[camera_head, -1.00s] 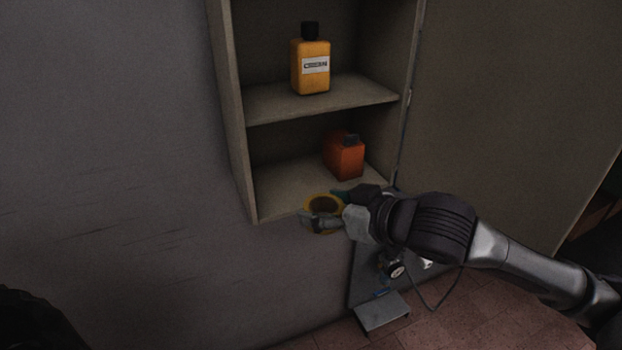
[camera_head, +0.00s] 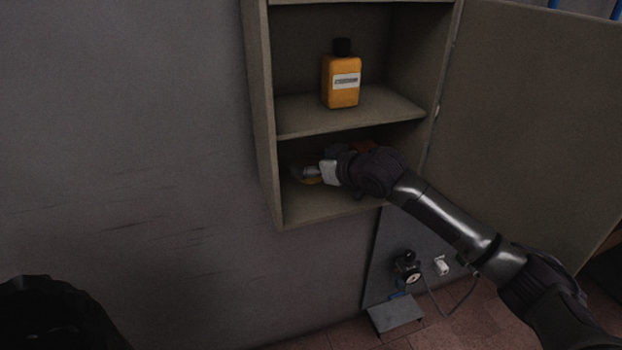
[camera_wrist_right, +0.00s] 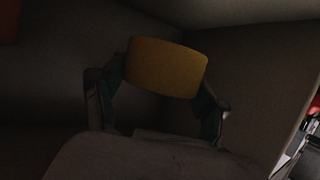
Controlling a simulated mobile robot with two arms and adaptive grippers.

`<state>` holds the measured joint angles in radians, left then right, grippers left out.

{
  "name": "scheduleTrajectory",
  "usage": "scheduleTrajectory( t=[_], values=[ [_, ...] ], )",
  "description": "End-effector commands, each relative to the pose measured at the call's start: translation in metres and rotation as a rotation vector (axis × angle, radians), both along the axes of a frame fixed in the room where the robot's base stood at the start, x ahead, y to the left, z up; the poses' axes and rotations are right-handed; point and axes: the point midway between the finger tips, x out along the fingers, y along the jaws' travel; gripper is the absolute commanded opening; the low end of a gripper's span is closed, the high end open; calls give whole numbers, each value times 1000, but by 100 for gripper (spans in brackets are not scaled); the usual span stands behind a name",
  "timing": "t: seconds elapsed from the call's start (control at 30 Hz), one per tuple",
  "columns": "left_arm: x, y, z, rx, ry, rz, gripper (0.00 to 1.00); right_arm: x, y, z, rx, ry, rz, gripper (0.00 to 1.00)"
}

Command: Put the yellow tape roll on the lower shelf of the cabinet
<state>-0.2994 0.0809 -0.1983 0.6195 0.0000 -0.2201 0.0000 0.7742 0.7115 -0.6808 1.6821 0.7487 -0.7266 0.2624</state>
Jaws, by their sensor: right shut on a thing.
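The yellow tape roll (camera_wrist_right: 167,67) is between the fingers of my right gripper (camera_wrist_right: 158,95), which is shut on it. In the head view my right gripper (camera_head: 312,173) is inside the cabinet's lower compartment, above the lower shelf (camera_head: 318,209). Only a small part of the tape roll (camera_head: 311,181) shows there, under the fingers. I cannot tell whether the roll touches the shelf. The cabinet (camera_head: 262,125) is open at the front. My left gripper is not in view.
A yellow bottle (camera_head: 341,82) stands on the upper shelf (camera_head: 300,114). A red-orange container (camera_head: 362,146) on the lower shelf is mostly hidden behind my right arm. The cabinet door (camera_head: 525,125) is open at the right. The lower shelf's front left is clear.

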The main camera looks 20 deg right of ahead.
Motion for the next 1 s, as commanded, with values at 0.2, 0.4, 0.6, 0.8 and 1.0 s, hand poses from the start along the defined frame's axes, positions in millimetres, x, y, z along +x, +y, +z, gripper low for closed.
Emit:
scheduleTrajectory(
  t=[0.2, 0.4, 0.6, 0.8, 1.0],
  values=[
    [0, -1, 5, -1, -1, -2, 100, -1, -1, -21, -1, 3, -1, 37],
    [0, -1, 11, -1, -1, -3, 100, -2, -1, -50, -1, 5, -2, 37],
    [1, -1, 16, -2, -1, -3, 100, 3, -1, -58, -1, 1, -1, 37],
    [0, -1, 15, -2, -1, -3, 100, 2, -1, -59, -1, 1, -1, 37],
    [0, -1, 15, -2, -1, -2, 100, 2, -1, -59, 0, 2, -1, 98]
  ],
)
